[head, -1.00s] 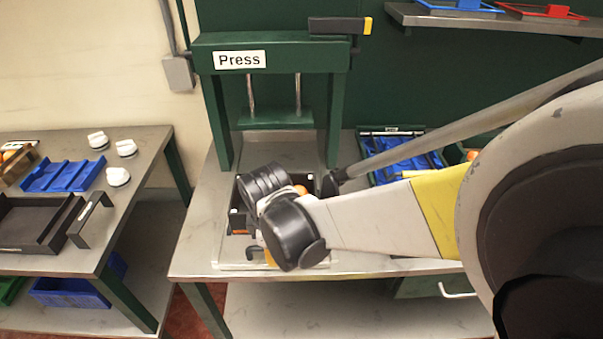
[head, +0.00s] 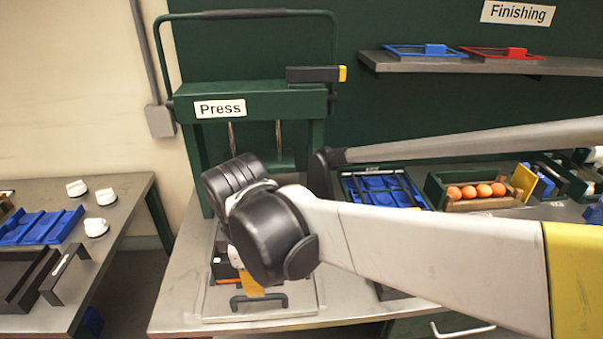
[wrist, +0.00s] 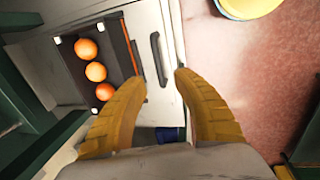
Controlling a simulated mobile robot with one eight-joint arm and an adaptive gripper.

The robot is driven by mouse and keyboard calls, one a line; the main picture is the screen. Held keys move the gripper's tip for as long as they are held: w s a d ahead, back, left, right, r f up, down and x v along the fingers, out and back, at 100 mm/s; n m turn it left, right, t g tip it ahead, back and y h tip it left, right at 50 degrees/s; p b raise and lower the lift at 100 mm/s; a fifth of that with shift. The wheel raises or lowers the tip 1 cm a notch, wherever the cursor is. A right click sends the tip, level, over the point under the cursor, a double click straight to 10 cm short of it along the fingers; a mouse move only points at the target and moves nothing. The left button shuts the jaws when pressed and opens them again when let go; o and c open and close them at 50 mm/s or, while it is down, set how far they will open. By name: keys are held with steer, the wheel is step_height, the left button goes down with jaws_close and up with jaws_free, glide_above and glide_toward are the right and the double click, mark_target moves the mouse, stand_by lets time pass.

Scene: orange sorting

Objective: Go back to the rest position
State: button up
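My gripper (wrist: 161,80) shows in the wrist view as two ribbed yellow-orange fingers, spread apart with nothing between their tips. It is above the front of the press table. In the head view my black wrist joints hide most of it, and only a bit of yellow finger (head: 252,284) shows below them. In the wrist view a dark tray (wrist: 130,62) holding three oranges (wrist: 96,71) lies left of the fingers. The tray is mostly hidden in the head view.
The green press (head: 258,101) stands behind my wrist. A dark handle (head: 259,300) is on the plate at the table front. A crate of oranges (head: 477,191) and a blue tray (head: 383,190) are to the right. A side table (head: 125,217) stands left.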

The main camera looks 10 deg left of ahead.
steer(key=shift+d, duration=0.1)
steer(key=w+d+r+m+t+b, duration=0.1)
steer(key=w+d+r+m, duration=0.1)
steer(key=d+m, duration=0.95)
steer(key=s+d+m+t, duration=0.2)
steer(key=d+m, duration=0.2)
steer(key=d, duration=0.7)
steer(key=s+d+f+m+t+b, duration=0.1)
steer(key=d+m, duration=0.4)
steer(key=d, duration=0.6)
steer(key=shift+s+f+t, duration=0.25)
steer(key=shift+s+t, duration=0.25)
steer(key=shift+s, duration=0.7)
